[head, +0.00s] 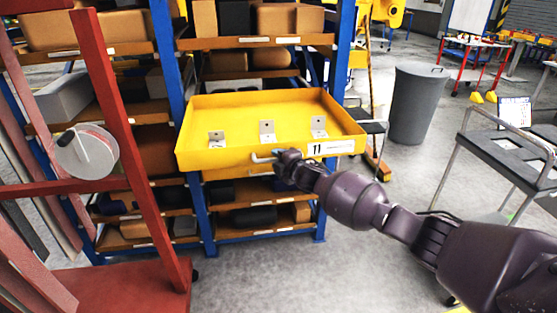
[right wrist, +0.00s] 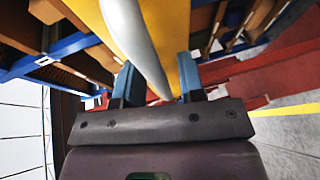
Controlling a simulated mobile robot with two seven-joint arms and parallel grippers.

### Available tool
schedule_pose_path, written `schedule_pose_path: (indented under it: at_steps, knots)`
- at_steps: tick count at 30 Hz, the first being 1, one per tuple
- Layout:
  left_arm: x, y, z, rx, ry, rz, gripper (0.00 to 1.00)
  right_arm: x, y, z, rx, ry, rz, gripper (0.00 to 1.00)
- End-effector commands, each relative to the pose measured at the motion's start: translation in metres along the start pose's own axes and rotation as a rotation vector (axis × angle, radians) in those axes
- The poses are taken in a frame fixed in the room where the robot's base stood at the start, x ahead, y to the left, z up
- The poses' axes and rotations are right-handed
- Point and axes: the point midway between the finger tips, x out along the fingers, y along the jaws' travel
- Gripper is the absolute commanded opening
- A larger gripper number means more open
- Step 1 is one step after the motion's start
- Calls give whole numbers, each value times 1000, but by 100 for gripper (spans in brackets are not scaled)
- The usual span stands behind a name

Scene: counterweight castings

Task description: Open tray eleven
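The yellow tray (head: 235,110), labelled 11 (head: 330,147), stands out from the blue-posted rack toward me. Several small metal brackets (head: 267,131) stand in it. A grey bar handle (head: 262,158) is on its front face and also shows in the right wrist view (right wrist: 138,45). My right gripper (head: 278,160) is at this handle. In the right wrist view its two blue fingers (right wrist: 158,84) are apart, with the handle reaching in between them. A yellow strip shows between the handle and the right-hand finger. My left gripper is not in view.
The rack's shelves (head: 255,42) hold boxes and dark castings. A red frame (head: 107,100) with a reel (head: 87,151) stands close on the left. A grey bin (head: 417,105) and a cart (head: 515,160) stand at right. The floor (head: 300,270) in front is clear.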

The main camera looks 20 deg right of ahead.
Motion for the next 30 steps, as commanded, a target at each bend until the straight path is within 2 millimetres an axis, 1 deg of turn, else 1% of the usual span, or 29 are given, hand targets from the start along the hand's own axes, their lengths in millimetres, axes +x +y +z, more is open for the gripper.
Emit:
schedule_pose_path:
  at_steps: [9,14,20,30]
  knots:
    - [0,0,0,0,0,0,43,-1,0,0,0,0,0,40]
    - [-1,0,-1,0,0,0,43,-9,0,0,0,1,0,40]
    - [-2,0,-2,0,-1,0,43,-33,0,0,-1,1,0,40]
    - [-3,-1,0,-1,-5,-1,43,-81,0,0,0,1,0,40]
